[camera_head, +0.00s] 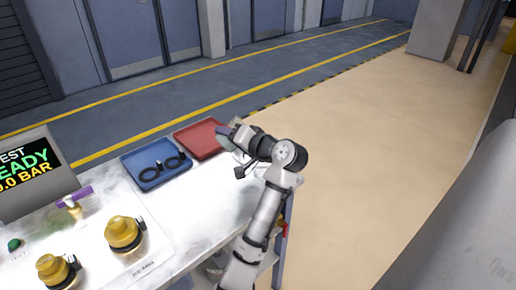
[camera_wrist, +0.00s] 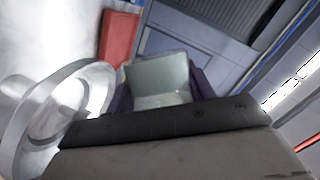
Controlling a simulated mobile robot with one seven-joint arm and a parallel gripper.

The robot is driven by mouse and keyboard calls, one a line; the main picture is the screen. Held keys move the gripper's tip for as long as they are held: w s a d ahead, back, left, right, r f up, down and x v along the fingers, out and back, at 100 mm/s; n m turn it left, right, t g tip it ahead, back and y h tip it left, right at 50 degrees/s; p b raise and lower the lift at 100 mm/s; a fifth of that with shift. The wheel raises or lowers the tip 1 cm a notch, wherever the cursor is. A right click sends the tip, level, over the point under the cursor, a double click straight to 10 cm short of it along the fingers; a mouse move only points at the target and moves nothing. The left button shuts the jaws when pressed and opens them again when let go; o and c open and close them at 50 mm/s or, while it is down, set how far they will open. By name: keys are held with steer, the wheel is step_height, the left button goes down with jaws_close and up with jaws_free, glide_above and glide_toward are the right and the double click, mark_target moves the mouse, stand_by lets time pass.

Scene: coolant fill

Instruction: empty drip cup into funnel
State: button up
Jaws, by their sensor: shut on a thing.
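My gripper (camera_wrist: 162,92) is shut on the drip cup (camera_wrist: 158,75), a pale grey-green, see-through cup between the purple fingers in the wrist view. Whether it holds liquid cannot be told. A wide, glossy, clear round vessel, which looks like the funnel (camera_wrist: 28,122), is at the left of the wrist view, beside the cup and partly hidden by my gripper's dark body. In the head view my gripper (camera_head: 229,131) is above the bench's far right end, near the red tray. My arm hides most of what is below it there.
The red tray (camera_head: 190,135) and a blue tray (camera_head: 139,176) with black rings lie along the bench's (camera_head: 195,215) back edge. Yellow-capped fittings (camera_head: 123,233), a purple-handled valve (camera_head: 72,197) and a display (camera_head: 25,170) stand at left. Open floor lies right of the bench.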

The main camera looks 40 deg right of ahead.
steer(key=shift+f+m+t+y, duration=0.2)
steer(key=shift+m+t+y, duration=0.1)
steer(key=shift+m, duration=0.4)
stand_by(0.5)
steer(key=shift+d+r+m, duration=0.1)
steer(key=shift+r+m, duration=0.4)
steer(key=shift+m, duration=0.2)
stand_by(0.8)
steer(key=shift+s+d+f+m+t+y+p, duration=0.1)
steer(key=shift+d+f+m+t+y+p, duration=0.05)
steer(key=shift+d+m+t+y+p, duration=0.15)
steer(key=shift+s+d+f+m+t+y+p, duration=0.1)
steer(key=shift+d+f+m+t, duration=0.1)
steer(key=shift+d+m, duration=0.2)
stand_by(0.6)
steer(key=shift+d+r+m+t+p, duration=0.2)
steer(key=shift+r+m+t+p, duration=0.25)
steer(key=shift+m+p, duration=0.35)
stand_by(0.5)
steer(key=f+n+b, duration=0.1)
steer(key=f+g+b, duration=0.1)
steer(key=b, duration=0.1)
steer(key=shift+a+n, duration=0.25)
steer(key=shift+n, duration=0.15)
steer(key=shift+w+a+r+n+g, duration=0.15)
steer(key=shift+a+r+n+g, duration=0.1)
steer(key=shift+a+r+n, duration=0.45)
